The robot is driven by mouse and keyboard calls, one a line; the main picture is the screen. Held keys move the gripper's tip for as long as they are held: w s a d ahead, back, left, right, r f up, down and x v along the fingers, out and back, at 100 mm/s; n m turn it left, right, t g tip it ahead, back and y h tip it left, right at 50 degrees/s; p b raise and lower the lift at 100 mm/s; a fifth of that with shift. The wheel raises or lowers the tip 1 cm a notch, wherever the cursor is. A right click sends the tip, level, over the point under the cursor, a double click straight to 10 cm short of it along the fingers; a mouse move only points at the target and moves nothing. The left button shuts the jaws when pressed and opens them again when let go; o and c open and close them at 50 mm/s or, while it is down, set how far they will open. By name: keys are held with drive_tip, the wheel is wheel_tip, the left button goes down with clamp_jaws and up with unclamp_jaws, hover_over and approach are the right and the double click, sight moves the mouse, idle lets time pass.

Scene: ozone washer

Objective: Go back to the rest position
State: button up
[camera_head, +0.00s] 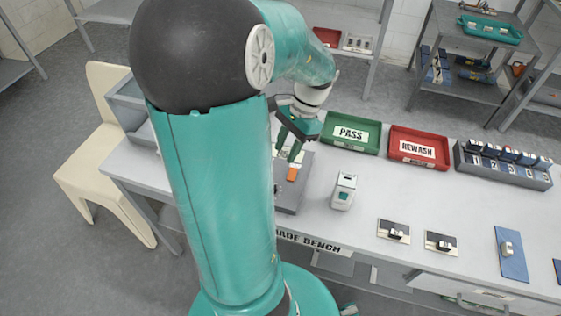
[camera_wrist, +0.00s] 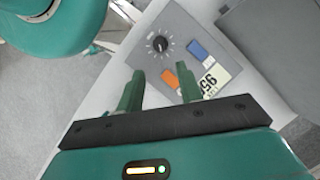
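My gripper (camera_head: 292,148) hangs over the grey control box near the left end of the white bench (camera_head: 370,215). The control box (camera_wrist: 205,25) carries a black knob (camera_wrist: 158,44), an orange switch (camera_wrist: 169,78), a blue switch (camera_wrist: 197,49) and a small number display (camera_wrist: 222,72). In the head view the orange switch (camera_head: 292,174) shows just below the fingers. I cannot tell whether a finger touches it. My arm hides part of the box in the head view.
A green PASS tray (camera_head: 331,142) and a red REWASH tray (camera_head: 397,155) stand at the bench's back. A rack (camera_head: 485,172) with several blue items is at right. A small white device (camera_head: 343,190) stands right of the box. A cream chair (camera_head: 85,185) is at left.

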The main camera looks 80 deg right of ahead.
drive_tip(key=shift+s+d+r, duration=0.2)
drive_tip(key=shift+r, duration=0.45)
drive_tip(key=w+a+r+n+h, duration=0.1)
drive_tip(key=w+a+r+n, duration=0.2)
drive_tip(key=w+a+n, duration=0.65)
drive_tip(key=w+a+r+n, duration=0.35)
drive_tip(key=w+a, duration=0.25)
drive_tip(key=w, duration=0.7)
drive_tip(key=w+a+r+n+t+h, duration=0.1)
drive_tip(key=a+r+n, duration=0.1)
drive_tip(key=a+n, duration=0.4)
drive_tip(key=w+a+r+n+t+h, duration=0.1)
drive_tip(key=a+n, duration=0.6)
drive_tip(key=a, duration=0.8)
drive_tip(key=shift+w+a+r+n+t, duration=0.25)
drive_tip(key=shift+w+r, duration=0.3)
drive_tip(key=shift+r, duration=0.35)
